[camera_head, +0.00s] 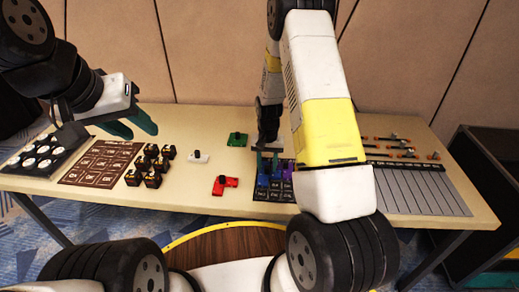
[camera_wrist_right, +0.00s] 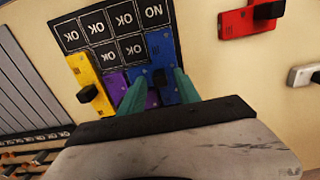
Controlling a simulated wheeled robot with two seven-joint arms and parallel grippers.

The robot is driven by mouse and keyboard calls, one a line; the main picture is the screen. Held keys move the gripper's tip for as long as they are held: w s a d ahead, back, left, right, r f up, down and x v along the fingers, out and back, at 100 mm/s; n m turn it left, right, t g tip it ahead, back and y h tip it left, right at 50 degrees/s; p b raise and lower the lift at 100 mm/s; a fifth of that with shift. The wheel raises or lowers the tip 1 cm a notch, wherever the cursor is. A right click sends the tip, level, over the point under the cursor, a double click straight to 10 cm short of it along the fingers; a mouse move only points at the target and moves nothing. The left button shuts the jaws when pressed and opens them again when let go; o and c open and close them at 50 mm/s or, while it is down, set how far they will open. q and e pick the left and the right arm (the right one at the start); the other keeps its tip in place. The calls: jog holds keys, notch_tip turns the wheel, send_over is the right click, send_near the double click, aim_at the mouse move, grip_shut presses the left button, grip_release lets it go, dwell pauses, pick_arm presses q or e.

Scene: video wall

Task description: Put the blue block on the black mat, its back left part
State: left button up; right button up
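The blue block (camera_wrist_right: 162,48) with a black knob lies on the back left part of the black mat (camera_wrist_right: 103,45); in the head view the block (camera_head: 262,181) and mat (camera_head: 272,211) are partly covered by my right arm. My right gripper (camera_wrist_right: 162,75) is over the block, its teal fingers on either side of the knob with a gap showing. It also shows in the head view (camera_head: 268,160). A purple block (camera_wrist_right: 116,88) and a yellow block (camera_wrist_right: 88,72) lie beside the blue one on the mat. My left gripper (camera_head: 132,124) is open and empty above the table's left side.
A red block (camera_head: 225,184), a green block (camera_head: 237,139) and a white block (camera_head: 198,156) lie left of the mat. Several black pieces (camera_head: 152,165) stand by a brown mat (camera_head: 100,162). A grey striped mat (camera_head: 425,190) lies at the right.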

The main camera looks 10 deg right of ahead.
notch_tip(320, 180, up, 12)
notch_tip(320, 180, up, 16)
jog(key=n+t+y, duration=0.1)
jog(key=t, duration=0.2)
send_over(267, 167)
jog(key=s+a, duration=0.1)
jog(key=s, duration=0.7)
jog(key=s+r+n+t, duration=0.1)
jog(key=s+r, duration=0.3)
jog(key=s, duration=0.4)
jog(key=s+a+r+n+t+y, duration=0.1)
jog(key=s+r, duration=0.3)
jog(key=s, duration=0.4)
jog(key=shift+r+n+t, duration=0.4)
jog(key=shift+t, duration=0.2)
